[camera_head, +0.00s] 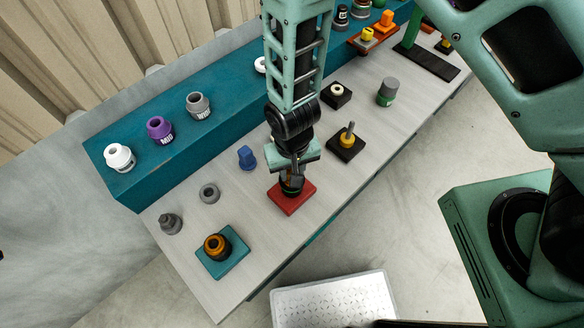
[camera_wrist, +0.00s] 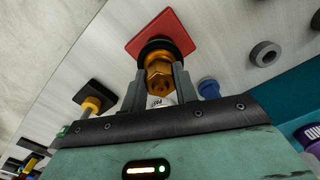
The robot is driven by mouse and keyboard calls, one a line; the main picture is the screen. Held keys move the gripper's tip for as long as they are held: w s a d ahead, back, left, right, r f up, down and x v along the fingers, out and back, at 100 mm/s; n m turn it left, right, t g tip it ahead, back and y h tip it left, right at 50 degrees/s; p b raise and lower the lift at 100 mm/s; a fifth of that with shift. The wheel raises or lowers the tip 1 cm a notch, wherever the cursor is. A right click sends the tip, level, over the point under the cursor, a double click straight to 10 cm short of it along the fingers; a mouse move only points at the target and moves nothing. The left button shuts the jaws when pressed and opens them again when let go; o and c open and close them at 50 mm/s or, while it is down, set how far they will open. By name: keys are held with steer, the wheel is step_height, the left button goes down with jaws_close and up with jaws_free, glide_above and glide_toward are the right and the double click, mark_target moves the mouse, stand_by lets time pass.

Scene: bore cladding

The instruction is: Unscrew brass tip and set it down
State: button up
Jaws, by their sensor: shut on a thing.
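The brass tip (camera_wrist: 159,75) is a gold hex-sided piece, seen between my fingers in the wrist view. My gripper (camera_wrist: 161,82) is shut on it. A black round part (camera_wrist: 157,44) lies just beyond the tip, over a red square plate (camera_wrist: 172,20). In the head view my gripper (camera_head: 292,178) points down over the red plate (camera_head: 290,203) and hides most of the tip. I cannot tell whether the tip is still threaded in place.
A teal plate (camera_head: 238,243) bears an orange-and-black fitting (camera_head: 217,247). Grey fittings (camera_head: 171,224) and a blue piece (camera_head: 246,157) stand nearby. A black plate with a yellow-based tool (camera_head: 346,138) is to the right. A teal shelf (camera_head: 140,180) runs behind. A white tray (camera_head: 335,300) is in front.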

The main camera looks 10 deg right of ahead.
steer(key=shift+n, duration=1.8)
steer(key=shift+d+n+b, duration=0.1)
steer(key=shift+n+b, duration=0.2)
steer(key=shift+n, duration=0.5)
steer(key=o, duration=0.5)
steer(key=shift+o, duration=0.2)
steer(key=shift+m, duration=1.7)
